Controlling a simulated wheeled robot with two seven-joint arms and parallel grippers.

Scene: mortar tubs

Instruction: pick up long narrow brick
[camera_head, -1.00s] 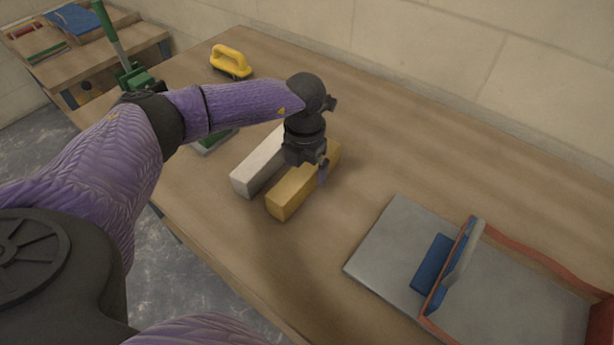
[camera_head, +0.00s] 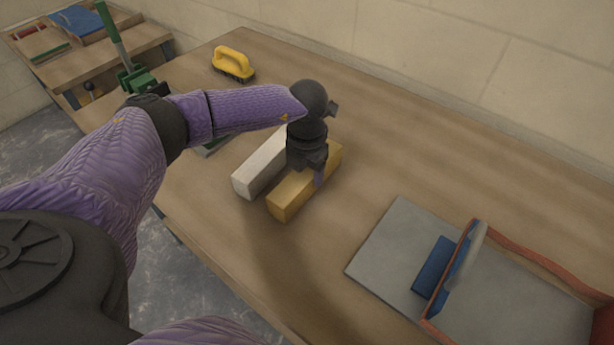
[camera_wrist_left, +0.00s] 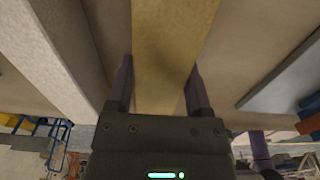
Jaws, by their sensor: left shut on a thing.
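A long narrow yellow brick (camera_head: 289,199) lies on the wooden table beside a pale grey-white brick (camera_head: 257,172) of similar shape, roughly parallel to it. My left gripper (camera_head: 309,174) points down over the far half of the yellow brick. In the left wrist view the two fingers (camera_wrist_left: 162,85) stand on either side of the yellow brick (camera_wrist_left: 172,40), shut on it. The pale brick (camera_wrist_left: 45,45) is to the left there, apart from the fingers. The brick still appears to rest on the table. My right gripper is not in view.
A yellow-handled brush (camera_head: 232,63) stands at the back left. A green-handled tool (camera_head: 112,35) stands at the left.

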